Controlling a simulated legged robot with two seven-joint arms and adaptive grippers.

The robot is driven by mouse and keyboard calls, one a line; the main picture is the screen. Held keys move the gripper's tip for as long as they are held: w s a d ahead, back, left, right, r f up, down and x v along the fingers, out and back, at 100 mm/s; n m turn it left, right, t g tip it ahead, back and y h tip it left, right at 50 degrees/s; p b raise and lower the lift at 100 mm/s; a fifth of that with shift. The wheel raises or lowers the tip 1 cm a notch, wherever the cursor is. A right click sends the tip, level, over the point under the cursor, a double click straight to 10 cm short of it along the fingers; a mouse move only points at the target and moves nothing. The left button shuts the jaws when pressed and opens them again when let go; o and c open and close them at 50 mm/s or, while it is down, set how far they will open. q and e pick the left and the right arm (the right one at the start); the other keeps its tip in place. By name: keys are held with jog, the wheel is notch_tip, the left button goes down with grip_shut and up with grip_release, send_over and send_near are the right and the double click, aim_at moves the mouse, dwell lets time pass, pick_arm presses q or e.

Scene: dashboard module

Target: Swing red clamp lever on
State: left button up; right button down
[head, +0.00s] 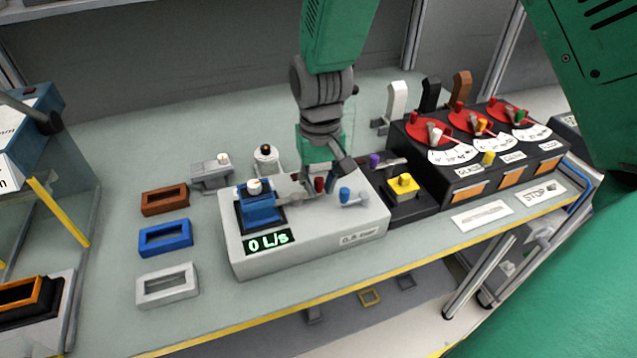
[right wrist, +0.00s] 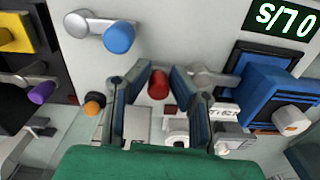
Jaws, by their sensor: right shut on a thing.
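The red clamp lever (head: 319,185) has a red knob and a grey arm, and sits on top of the light grey module (head: 300,250) with the "0 L/s" display. My right gripper (head: 325,177) reaches down from above, its fingers around the red knob and shut on it. In the right wrist view, the red knob (right wrist: 158,84) lies between the two fingertips (right wrist: 160,78). The fingers partly hide the lever's base in the head view. My left gripper is not in view.
A blue-knobbed lever (head: 345,194) stands close right of the red one. A blue block with a white knob (head: 260,205) sits on the module's left. A yellow-knobbed black unit (head: 403,195) and a dial box (head: 480,150) stand to the right. Coloured frames (head: 166,238) lie left.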

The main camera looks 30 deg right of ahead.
jog(key=shift+a+r+p, duration=0.15)
jog(key=shift+a+p, duration=0.05)
jog(key=shift+p, duration=0.1)
jog(key=shift+w+d+n+p, duration=0.1)
jog(key=shift+w+n+p, duration=0.05)
jog(key=shift+n+p, duration=0.3)
jog(key=shift+d, duration=0.2)
jog(key=shift+w+d, duration=0.1)
jog(key=c, duration=1.6)
grip_release()
jog(key=shift+o, duration=0.7)
jog(key=shift+w+a, duration=0.2)
jog(key=shift+s, duration=0.1)
